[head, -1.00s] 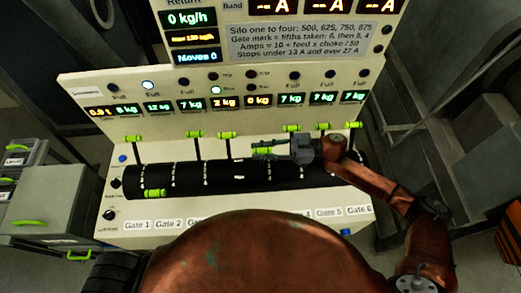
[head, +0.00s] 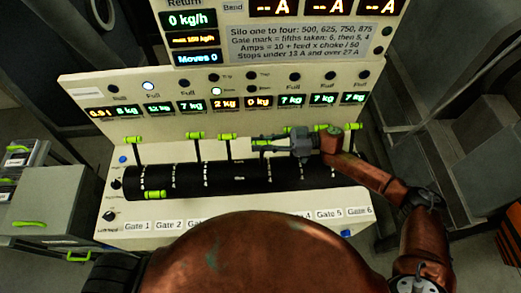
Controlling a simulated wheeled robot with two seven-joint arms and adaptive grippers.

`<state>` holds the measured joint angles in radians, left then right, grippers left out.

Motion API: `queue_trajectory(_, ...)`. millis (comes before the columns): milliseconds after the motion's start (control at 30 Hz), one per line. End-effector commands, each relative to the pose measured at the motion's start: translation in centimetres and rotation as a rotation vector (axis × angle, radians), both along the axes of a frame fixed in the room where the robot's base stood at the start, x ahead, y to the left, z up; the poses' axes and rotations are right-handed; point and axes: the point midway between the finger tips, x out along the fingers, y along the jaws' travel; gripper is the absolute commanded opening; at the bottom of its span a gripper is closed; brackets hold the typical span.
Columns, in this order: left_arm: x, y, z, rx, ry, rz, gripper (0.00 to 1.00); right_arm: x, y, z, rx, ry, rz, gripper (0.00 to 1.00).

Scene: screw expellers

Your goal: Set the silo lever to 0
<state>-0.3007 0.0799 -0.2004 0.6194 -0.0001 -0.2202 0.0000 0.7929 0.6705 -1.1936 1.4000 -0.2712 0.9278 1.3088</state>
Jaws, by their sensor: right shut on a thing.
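A row of levers with bright green handles rises from the black slotted drum (head: 215,182) on the white console. I cannot read which one is the silo lever. My right gripper (head: 268,144) is shut on a green-handled lever (head: 258,143) near the middle of the row, and its fingers partly hide that handle. The leftmost lever (head: 132,139) stands up, and another lever (head: 152,194) lies low at the drum's front left. Two more levers (head: 194,135) (head: 226,136) stand left of the gripper. My left gripper is not in view.
Upright levers (head: 320,127) (head: 353,126) stand close behind and right of my right gripper. Displays (head: 190,106) and lamps line the panel above. Gate labels (head: 137,225) run along the front. A grey cabinet (head: 45,205) stands at left.

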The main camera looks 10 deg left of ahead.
Motion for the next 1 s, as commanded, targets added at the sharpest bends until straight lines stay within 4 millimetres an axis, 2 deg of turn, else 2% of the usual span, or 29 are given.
queue_trajectory(100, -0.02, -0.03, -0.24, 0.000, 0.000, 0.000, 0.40, 1.14, 0.20, -0.30, -0.011, 0.050, -0.003, 0.00)
queue_trajectory(400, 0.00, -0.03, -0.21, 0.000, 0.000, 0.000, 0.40, 1.24, 0.20, -0.27, -0.013, 0.061, -0.003, 0.00)
queue_trajectory(433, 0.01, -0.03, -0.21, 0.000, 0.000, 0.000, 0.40, 1.23, 0.21, -0.27, -0.012, 0.061, -0.002, 0.19)
queue_trajectory(667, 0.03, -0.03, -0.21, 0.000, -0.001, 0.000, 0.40, 1.20, 0.21, -0.26, -0.012, 0.060, -0.002, 0.35)
queue_trajectory(1000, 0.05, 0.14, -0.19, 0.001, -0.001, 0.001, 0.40, 1.29, -0.19, -0.29, -0.012, 0.060, -0.003, 0.35)
